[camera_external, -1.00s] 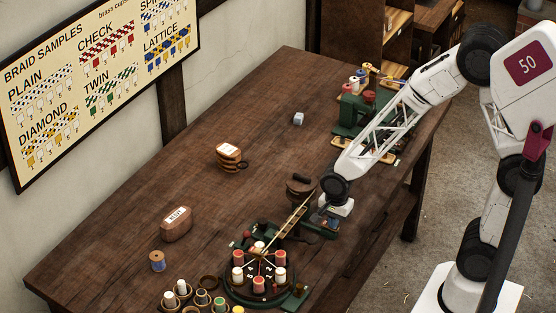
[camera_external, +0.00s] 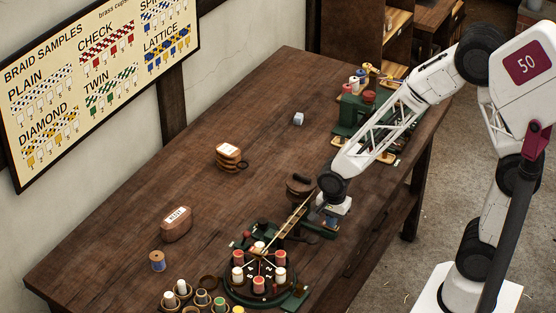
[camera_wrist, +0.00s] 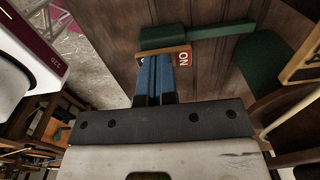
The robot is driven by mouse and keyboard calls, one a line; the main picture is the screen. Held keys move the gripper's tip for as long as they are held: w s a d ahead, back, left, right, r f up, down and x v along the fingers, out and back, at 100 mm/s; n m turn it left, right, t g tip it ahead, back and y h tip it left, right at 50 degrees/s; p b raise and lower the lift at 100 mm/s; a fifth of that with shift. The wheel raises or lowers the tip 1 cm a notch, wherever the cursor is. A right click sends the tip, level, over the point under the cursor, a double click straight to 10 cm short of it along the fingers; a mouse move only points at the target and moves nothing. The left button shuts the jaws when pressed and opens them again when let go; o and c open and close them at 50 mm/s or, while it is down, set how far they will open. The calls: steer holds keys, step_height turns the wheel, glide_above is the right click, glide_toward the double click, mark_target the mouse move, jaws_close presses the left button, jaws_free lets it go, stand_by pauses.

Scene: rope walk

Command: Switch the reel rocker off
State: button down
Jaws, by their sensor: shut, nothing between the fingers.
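In the wrist view, a small wooden plate (camera_wrist: 184,58) marked "ON" sits on a dark green base (camera_wrist: 165,37). My gripper (camera_wrist: 154,62) has blue fingers, shut together and empty, with the tips right at this plate. The fingers cover most of the plate, so I cannot see the rocker's tilt or tell whether they touch it. In the external view my gripper (camera_external: 318,215) is low over the green reel base (camera_external: 322,232), beside the brown reel (camera_external: 300,187). My wrist hides the switch there.
A round braiding machine (camera_external: 233,294) with several bobbins stands in front, with a yellowish strand running toward the reel. Cups with spools (camera_external: 202,297) are to its left. A green machine (camera_external: 347,116) stands behind my arm. The table's middle (camera_external: 265,125) is mostly clear.

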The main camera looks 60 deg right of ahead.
step_height(320, 180, up, 14)
stand_by(0.6)
steer(key=shift+w, duration=0.1)
steer(key=s+d+r+n+t, duration=0.1)
steer(key=s+d+r+n, duration=0.1)
steer(key=s+r+n, duration=0.4)
steer(key=s+d+r+n+t, duration=0.1)
steer(key=s+d+r+n, duration=0.2)
steer(key=s+r+n, duration=0.3)
steer(key=shift+s+d+r+n, duration=0.2)
steer(key=shift+s+r+n, duration=0.15)
steer(key=shift+s+n, duration=3.05)
steer(key=c, duration=1.8)
jaws_free()
steer(key=shift+s+m, duration=0.45)
steer(key=shift+m, duration=0.05)
